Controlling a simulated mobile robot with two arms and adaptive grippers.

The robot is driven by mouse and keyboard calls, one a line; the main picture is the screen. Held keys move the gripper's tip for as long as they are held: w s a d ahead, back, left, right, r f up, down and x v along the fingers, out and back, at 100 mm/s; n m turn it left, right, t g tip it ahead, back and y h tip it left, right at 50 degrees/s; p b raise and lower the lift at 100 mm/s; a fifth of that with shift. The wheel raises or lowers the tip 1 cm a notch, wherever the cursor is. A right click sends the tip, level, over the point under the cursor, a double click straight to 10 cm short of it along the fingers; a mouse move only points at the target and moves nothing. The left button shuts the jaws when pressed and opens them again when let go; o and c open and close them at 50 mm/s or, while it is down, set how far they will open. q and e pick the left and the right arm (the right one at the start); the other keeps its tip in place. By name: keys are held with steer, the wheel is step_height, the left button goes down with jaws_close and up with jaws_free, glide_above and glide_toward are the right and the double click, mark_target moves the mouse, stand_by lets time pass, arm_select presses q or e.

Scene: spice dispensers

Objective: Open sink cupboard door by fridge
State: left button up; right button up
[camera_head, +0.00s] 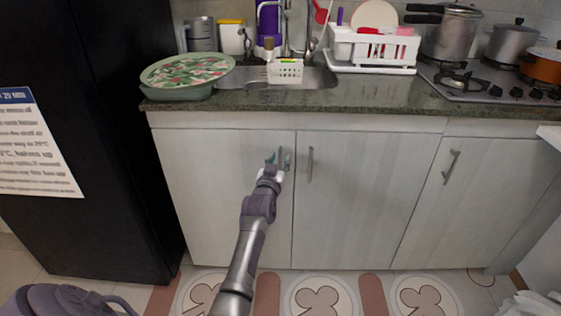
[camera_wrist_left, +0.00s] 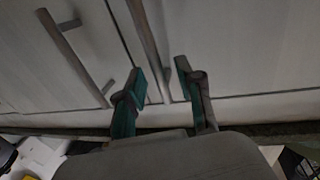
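The pale wood cupboard door by the fridge (camera_head: 222,200) is closed, under the sink. Its metal bar handle (camera_head: 281,153) stands upright near the door's upper right edge. My left gripper (camera_head: 279,160) is at this handle, with its green-tipped fingers apart, one on each side of the bar. In the left wrist view, the handle (camera_wrist_left: 150,40) runs between the two fingers (camera_wrist_left: 159,75), with gaps showing beside it. Whether either finger touches the bar is unclear. My right gripper is not in view.
The black fridge (camera_head: 85,120) stands close on the left. The neighbouring door (camera_head: 365,200) is closed, with its handle (camera_head: 310,163) just right of my left gripper. The countertop (camera_head: 380,98) juts above, holding a patterned tray (camera_head: 187,72). The floor before the doors looks clear.

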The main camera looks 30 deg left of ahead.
arm_select(q)
steer(key=shift+w+a, duration=0.25)
steer(key=shift+w, duration=0.45)
jaws_close()
